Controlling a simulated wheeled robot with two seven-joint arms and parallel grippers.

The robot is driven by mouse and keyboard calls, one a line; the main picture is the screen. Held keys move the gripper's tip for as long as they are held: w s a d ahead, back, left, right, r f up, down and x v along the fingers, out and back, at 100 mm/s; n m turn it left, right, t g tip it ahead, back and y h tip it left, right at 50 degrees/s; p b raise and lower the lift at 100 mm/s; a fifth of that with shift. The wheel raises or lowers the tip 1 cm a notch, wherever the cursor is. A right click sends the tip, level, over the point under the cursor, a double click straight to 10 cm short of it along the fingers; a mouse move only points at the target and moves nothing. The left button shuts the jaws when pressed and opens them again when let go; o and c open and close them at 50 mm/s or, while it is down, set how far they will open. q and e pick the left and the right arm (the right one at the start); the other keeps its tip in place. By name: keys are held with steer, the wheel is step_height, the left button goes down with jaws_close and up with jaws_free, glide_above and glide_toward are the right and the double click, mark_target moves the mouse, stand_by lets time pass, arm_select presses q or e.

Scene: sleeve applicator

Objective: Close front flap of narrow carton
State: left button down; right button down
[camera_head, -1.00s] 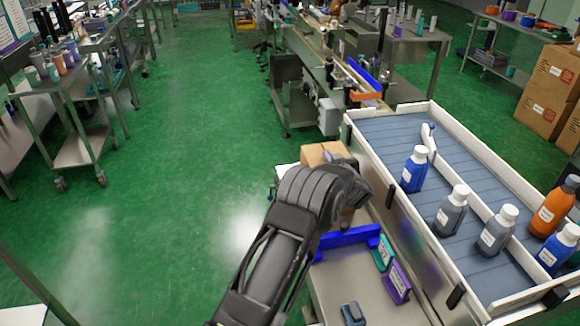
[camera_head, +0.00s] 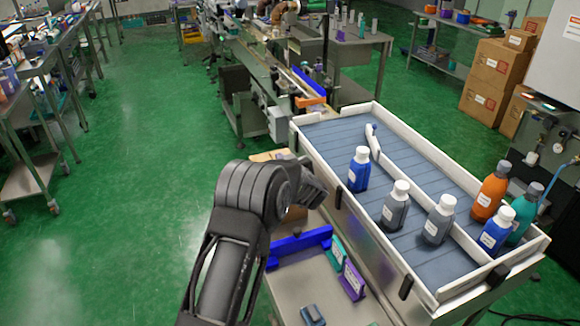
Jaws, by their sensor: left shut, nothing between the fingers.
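A tan cardboard piece (camera_head: 268,156) shows just behind my left arm, at the far end of the steel side table; I take it for part of the narrow carton. A brown patch (camera_head: 296,214) below my gripper may be more of it. My arm hides most of the carton, so I cannot tell how its front flap stands. My left gripper (camera_head: 312,192) is a dark shape at the end of the bent arm, above the table beside the tray conveyor. It is shut and empty. Whether it touches the carton is hidden. My right gripper is not in view.
A white-walled conveyor (camera_head: 430,155) with several bottles stands right of the gripper. A blue bar (camera_head: 303,241), teal and purple cards (camera_head: 352,281) and a small dark object (camera_head: 313,314) are on the steel table (camera_head: 285,285). Green floor is open at left.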

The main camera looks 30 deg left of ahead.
arm_select(q)
steer(key=v, duration=0.6)
steer(key=shift+b, duration=0.45)
steer(key=shift+s, duration=0.15)
steer(key=shift+a+r, duration=0.1)
